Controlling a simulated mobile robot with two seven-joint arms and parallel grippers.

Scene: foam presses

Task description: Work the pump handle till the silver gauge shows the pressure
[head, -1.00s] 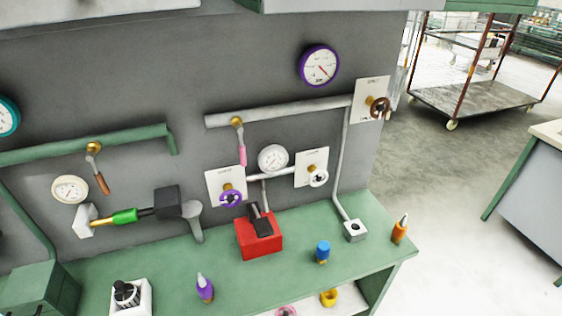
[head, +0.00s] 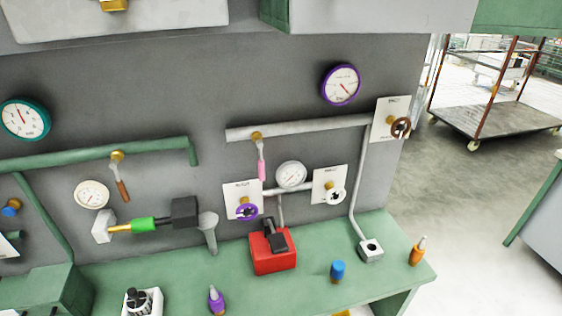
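The pump is a red box (head: 273,259) on the green bench, with a short black handle (head: 275,236) on its top. The silver gauge (head: 291,175) has a white face and hangs on the grey wall just above the pump, on a thin grey pipe. Its needle is too small to read surely. A cream-faced gauge (head: 91,194) with a pale rim hangs further left. Neither of my grippers is in the head view, and nothing touches the pump handle.
A purple bottle (head: 216,300), blue bottle (head: 337,271) and orange bottle (head: 417,251) stand on the bench (head: 310,293). A cart (head: 497,133) stands on the floor at right.

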